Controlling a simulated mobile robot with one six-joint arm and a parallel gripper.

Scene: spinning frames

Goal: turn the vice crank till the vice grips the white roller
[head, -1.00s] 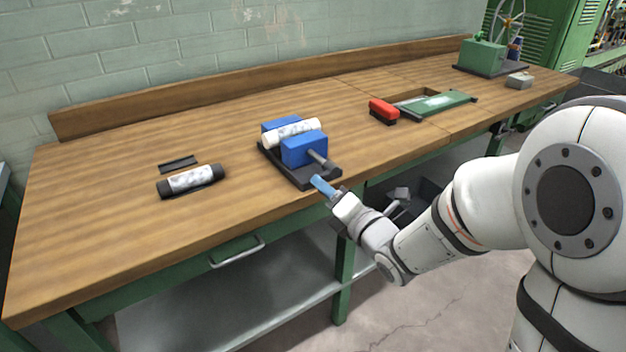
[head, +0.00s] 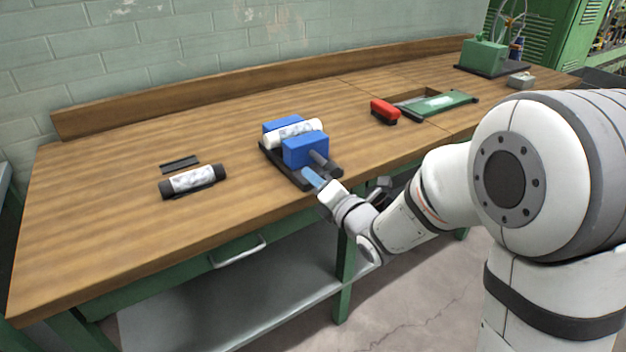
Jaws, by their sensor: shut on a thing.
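The vice (head: 305,150) has two blue jaws on a dark base near the front edge of the bench. The white roller (head: 277,139), with a grey mottled middle, lies between the jaws. I cannot tell whether both jaws touch it. The vice crank (head: 319,159) sticks out as a dark rod from the front jaw. My gripper (head: 315,178), with light blue fingers, is at the front of the vice, just below the rod. It is shut on the crank, but the fingers and wrist hide the held part.
A second roller (head: 193,181) with black ends lies left on the wooden bench (head: 100,225), by a dark strip (head: 179,164). A red block (head: 384,111) and a green plate (head: 445,102) lie to the right. A green machine (head: 484,54) stands at the far right.

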